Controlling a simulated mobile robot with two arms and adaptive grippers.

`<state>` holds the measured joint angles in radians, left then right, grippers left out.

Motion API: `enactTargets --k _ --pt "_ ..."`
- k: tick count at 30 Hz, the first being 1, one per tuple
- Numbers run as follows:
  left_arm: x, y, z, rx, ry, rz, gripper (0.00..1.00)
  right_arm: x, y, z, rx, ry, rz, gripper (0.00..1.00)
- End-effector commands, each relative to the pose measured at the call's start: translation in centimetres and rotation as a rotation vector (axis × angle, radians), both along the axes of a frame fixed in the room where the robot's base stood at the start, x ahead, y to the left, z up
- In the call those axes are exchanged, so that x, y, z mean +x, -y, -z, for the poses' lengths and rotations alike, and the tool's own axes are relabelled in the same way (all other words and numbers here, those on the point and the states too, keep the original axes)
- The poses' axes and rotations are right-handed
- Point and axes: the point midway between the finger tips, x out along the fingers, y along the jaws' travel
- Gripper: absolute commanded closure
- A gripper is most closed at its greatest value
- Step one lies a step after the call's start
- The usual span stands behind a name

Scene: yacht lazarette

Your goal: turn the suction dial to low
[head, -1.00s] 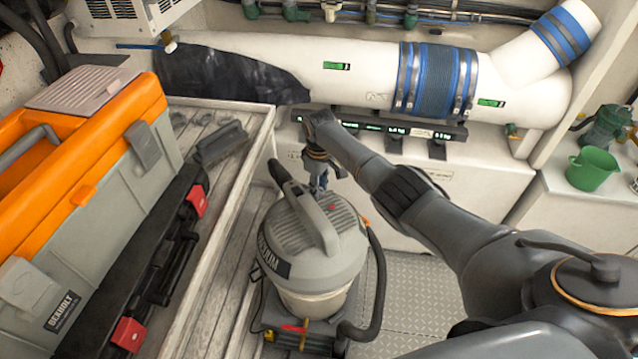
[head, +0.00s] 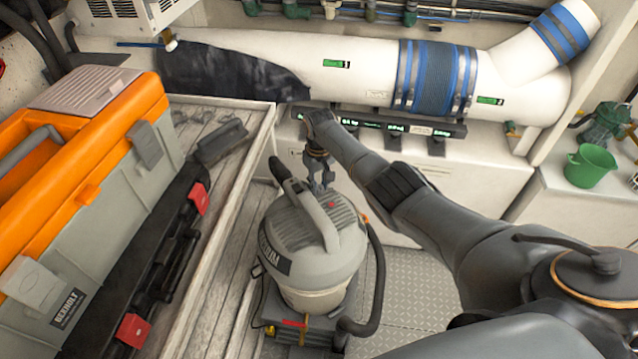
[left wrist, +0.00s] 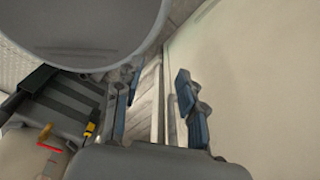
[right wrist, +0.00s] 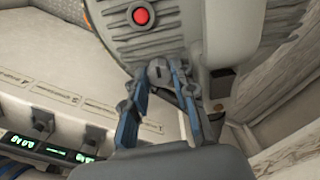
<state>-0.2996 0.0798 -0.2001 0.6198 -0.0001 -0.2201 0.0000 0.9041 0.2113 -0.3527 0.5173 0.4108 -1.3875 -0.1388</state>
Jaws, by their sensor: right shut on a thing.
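The grey shop vacuum (head: 318,243) stands on the floor, with a carry handle and a red button (right wrist: 141,15) on its ribbed lid. My right gripper (head: 322,186) points down at the far side of the lid. In the right wrist view its blue fingers converge on a small dark grey dial (right wrist: 158,72) at the lid's edge and are shut on it. The dial's marks are not readable and its setting cannot be told. My left gripper (left wrist: 158,88) is open and empty beside the lower part of a rounded grey body, with a pale wall to the right.
An orange and grey toolbox (head: 95,150) and a black case with red latches (head: 150,260) sit on the bench at left. A white duct (head: 350,70) runs behind, above a strip of lit displays. A green bucket (head: 590,166) stands at right. Tread-plate floor (head: 410,285) is clear.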

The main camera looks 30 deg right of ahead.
Motion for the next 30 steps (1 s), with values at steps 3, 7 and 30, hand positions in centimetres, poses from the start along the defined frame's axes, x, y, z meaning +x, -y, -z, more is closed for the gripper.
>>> enactTargets --k 3,7,30 --pt "0.0 0.0 0.0 0.000 0.000 0.000 0.60 0.0 0.0 0.0 0.000 0.000 0.002 1.00" --pt "0.0 0.0 0.0 0.000 0.000 0.000 0.60 0.0 0.0 0.0 0.000 0.000 0.001 0.63" --pt "0.0 -0.1 1.1 0.001 0.000 0.000 0.60 0.0 0.0 0.3 -0.002 0.001 -0.257 0.63"
